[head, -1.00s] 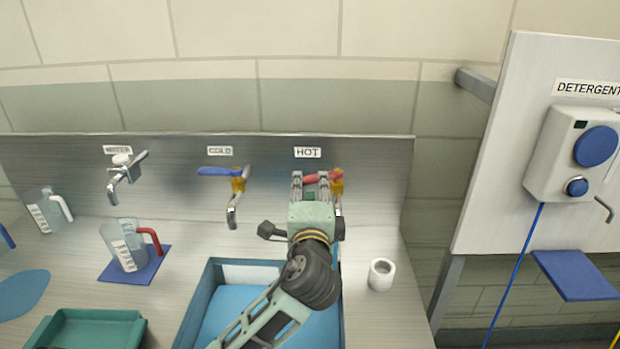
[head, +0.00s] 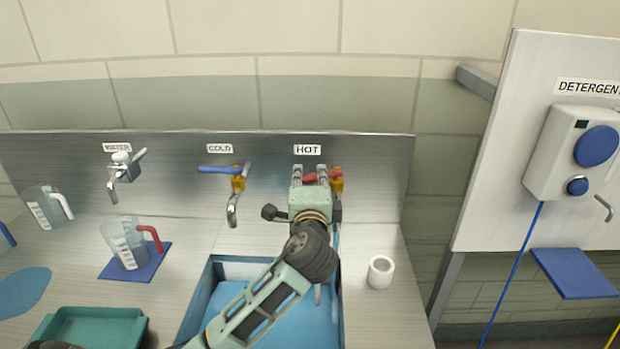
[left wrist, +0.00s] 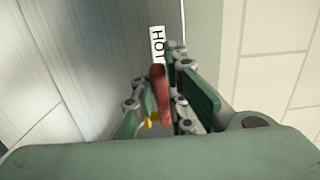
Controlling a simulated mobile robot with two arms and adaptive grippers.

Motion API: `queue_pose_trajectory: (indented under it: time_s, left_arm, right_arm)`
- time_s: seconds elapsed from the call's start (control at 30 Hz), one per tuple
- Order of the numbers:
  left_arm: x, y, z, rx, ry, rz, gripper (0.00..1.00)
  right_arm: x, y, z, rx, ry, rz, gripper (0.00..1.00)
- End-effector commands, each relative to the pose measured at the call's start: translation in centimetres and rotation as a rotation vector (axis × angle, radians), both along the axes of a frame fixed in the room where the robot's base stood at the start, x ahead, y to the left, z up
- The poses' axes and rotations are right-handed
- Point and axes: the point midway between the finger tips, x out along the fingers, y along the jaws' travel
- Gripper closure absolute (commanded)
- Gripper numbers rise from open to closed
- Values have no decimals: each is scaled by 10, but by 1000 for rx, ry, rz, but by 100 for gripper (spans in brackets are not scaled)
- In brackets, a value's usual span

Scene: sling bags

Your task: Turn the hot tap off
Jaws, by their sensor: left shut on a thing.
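The hot tap has a red lever (head: 322,176) and a brass body (head: 337,182), below the HOT label (head: 307,150) on the steel back panel. My left gripper (head: 310,176) is shut on the red lever, which points left along the panel in the head view. In the left wrist view the red lever (left wrist: 160,88) runs between the two fingers, with a bit of yellow brass (left wrist: 152,119) beside it. My gripper and wrist hide most of the spout. A thin pale streak shows below the tap over the basin; I cannot tell surely whether it is water.
The cold tap (head: 238,184) with a blue lever is to the left, then the water tap (head: 120,170). A blue-lined basin (head: 230,272) lies below. A white cup (head: 380,272) stands right of it; a red-handled jug (head: 127,243) and green tray (head: 90,325) are left.

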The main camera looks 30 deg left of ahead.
Motion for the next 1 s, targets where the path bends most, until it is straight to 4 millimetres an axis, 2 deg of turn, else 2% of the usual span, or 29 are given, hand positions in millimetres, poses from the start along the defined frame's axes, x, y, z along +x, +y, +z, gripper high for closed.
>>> queue_pose_trajectory:
  time_s: [0.57, 1.0]
  left_arm:
    - [1, 2, -2, 4, 10, -25, 100]
    - [17, 19, -2, 7, 13, -358, 100]
  right_arm:
    - [-6, -9, 4, -12, 10, 4, 60]
    - [-5, -9, 34, -11, 8, 5, 60]
